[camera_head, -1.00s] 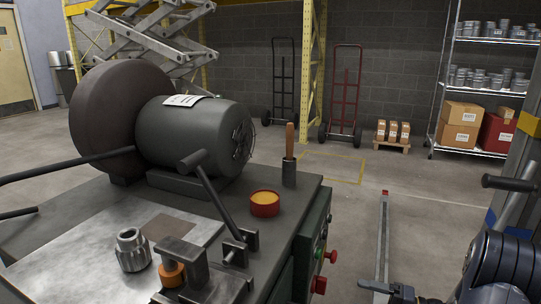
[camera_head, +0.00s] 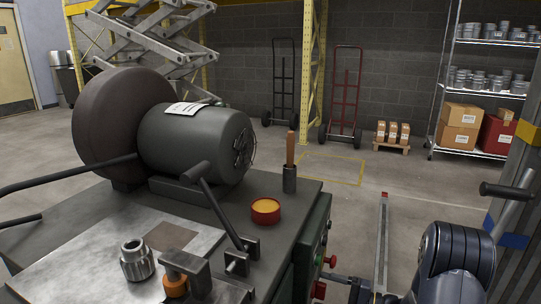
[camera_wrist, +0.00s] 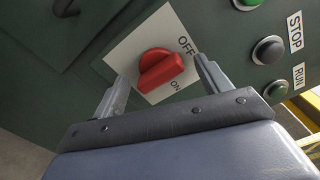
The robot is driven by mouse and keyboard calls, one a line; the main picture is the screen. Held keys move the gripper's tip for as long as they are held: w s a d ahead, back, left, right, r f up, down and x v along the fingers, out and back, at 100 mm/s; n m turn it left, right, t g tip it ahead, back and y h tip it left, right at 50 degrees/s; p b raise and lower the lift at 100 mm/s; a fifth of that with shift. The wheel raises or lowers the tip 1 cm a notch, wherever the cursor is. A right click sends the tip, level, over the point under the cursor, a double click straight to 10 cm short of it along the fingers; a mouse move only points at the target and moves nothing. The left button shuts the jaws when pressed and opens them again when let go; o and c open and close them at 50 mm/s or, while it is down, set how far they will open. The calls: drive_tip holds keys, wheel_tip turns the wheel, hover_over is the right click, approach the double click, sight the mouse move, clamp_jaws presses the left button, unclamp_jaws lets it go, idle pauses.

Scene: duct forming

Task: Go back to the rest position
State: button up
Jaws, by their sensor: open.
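My gripper (camera_wrist: 161,70) is open. In the wrist view its two fingers stand on either side of a red rotary switch (camera_wrist: 160,68) on a white plate marked OFF and ON. I see gaps between the fingers and the switch; whether either touches it is unclear. In the head view my gripper (camera_head: 332,279) is at the bench's right side panel, beside the red switch (camera_head: 319,290), with my arm coming from the lower right.
The machine bench (camera_head: 90,250) carries a motor (camera_head: 195,143), a steel collet (camera_head: 136,260), a red tin (camera_head: 265,211) and a wooden-handled tool (camera_head: 290,160). STOP (camera_wrist: 269,50) and RUN (camera_wrist: 276,92) buttons are right of the switch. The floor beyond is mostly clear.

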drive_tip(key=shift+s+d+f+m+p, duration=0.1)
drive_tip(key=shift+d+m+p, duration=0.25)
drive_tip(key=shift+m+p, duration=1.95)
drive_tip(key=shift+s+d+r+m+p, duration=0.1)
drive_tip(key=shift+d+m+p, duration=0.2)
drive_tip(key=shift+m+p, duration=2)
drive_tip(key=shift+s+d+f+m+p, duration=0.1)
drive_tip(key=shift+d+m+p, duration=0.25)
drive_tip(key=shift+m+p, duration=1.95)
drive_tip(key=shift+s, duration=0.1)
